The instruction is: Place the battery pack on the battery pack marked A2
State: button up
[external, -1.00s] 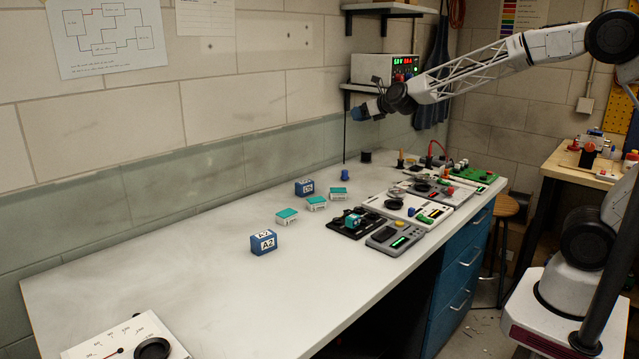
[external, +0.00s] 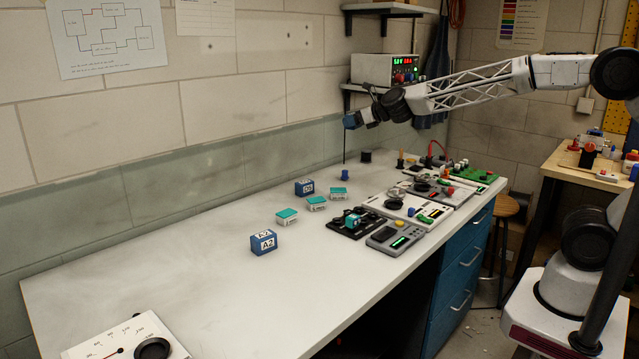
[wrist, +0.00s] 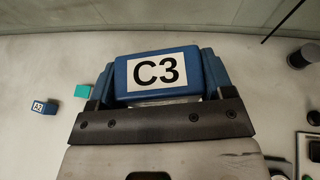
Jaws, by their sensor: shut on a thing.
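My gripper (external: 358,119) is in the air above the far part of the bench, shut on a blue battery pack (external: 350,122). In the wrist view the held battery pack (wrist: 157,72) shows a white label reading C3 and sits between the two fingers. The battery pack marked A2 (external: 263,243) is blue with white labels and stands on the bench at centre left, well apart from the gripper. It also shows small at the left of the wrist view (wrist: 42,107).
Another blue labelled pack (external: 304,187) and several teal-topped white blocks (external: 287,216) stand beyond A2. Panels with knobs and meters (external: 404,206) line the bench's right side. A thin dark rod (external: 344,145) stands near the wall. The bench (external: 160,255) left of A2 is mostly clear.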

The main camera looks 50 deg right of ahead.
jog(key=s+a+r+n+g+y, duration=0.1)
jog(key=s+a+n+g+y, duration=0.35)
jog(key=a, duration=0.85)
jog(key=s+a+n+g+y, duration=0.2)
jog(key=s+a+n+g, duration=0.2)
jog(key=s+a+n, duration=0.55)
jog(key=s+a+r+n+g+y, duration=0.1)
jog(key=s+a+g+y, duration=0.35)
jog(key=a, duration=1.15)
notch_tip(320, 180, down, 18)
jog(key=shift+s+d, duration=0.2)
jog(key=shift+s, duration=0.1)
jog(key=shift+h, duration=0.3)
send_over(264, 235)
jog(key=shift+w+f, duration=0.15)
jog(key=shift+f, duration=0.55)
jog(key=shift+f, duration=0.1)
